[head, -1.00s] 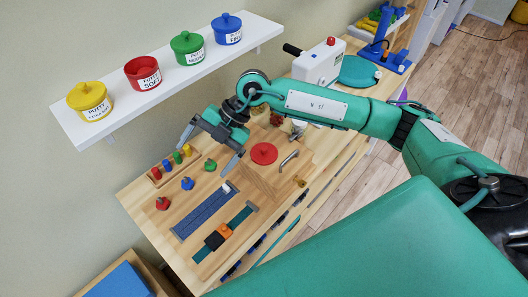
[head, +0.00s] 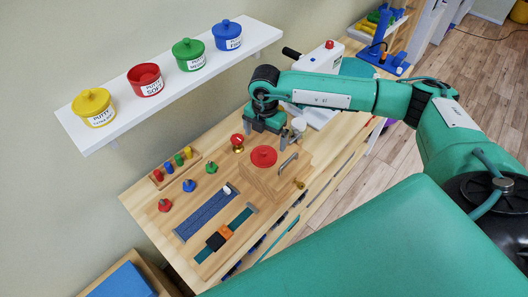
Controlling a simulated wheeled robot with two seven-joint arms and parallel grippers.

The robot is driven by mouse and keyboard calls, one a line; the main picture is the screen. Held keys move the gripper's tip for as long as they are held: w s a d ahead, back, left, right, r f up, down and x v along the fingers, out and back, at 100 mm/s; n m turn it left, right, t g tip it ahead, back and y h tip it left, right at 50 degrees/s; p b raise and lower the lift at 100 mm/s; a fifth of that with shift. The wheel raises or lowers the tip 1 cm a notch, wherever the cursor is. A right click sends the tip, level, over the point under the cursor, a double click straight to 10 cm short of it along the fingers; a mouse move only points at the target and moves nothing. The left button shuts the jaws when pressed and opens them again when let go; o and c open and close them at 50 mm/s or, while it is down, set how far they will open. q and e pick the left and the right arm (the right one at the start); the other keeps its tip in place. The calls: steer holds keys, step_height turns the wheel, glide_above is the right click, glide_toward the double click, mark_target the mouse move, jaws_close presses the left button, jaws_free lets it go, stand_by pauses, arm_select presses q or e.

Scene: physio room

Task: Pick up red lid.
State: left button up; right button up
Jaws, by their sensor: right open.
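The red lid (head: 264,156), a round disc with a small knob, lies on top of a wooden box (head: 262,182) on the bench. The red putty pot (head: 145,80) on the white shelf stands without a lid on it. My right gripper (head: 266,127) is open and points down just behind the red lid, apart from it in the picture. Its fingers are partly hidden and small, and I see nothing between them. My left gripper is not in view.
A red-topped brass piece (head: 238,143) stands left of the gripper, and a small white-capped jar (head: 298,125) right of it. The box has a metal handle (head: 288,164).

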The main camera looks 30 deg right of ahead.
mark_target(265, 150)
steer(key=shift+f, duration=0.55)
steer(key=shift+s+f+p, duration=0.1)
steer(key=shift+f+p, duration=0.1)
steer(key=shift+p, duration=0.25)
step_height(265, 150, down, 4)
steer(key=shift+s+a+p, duration=0.15)
steer(key=shift+p, duration=1.05)
steer(key=shift+f, duration=0.4)
steer(key=shift+c, duration=0.4)
steer(key=c, duration=0.9)
steer(key=shift+o, duration=0.2)
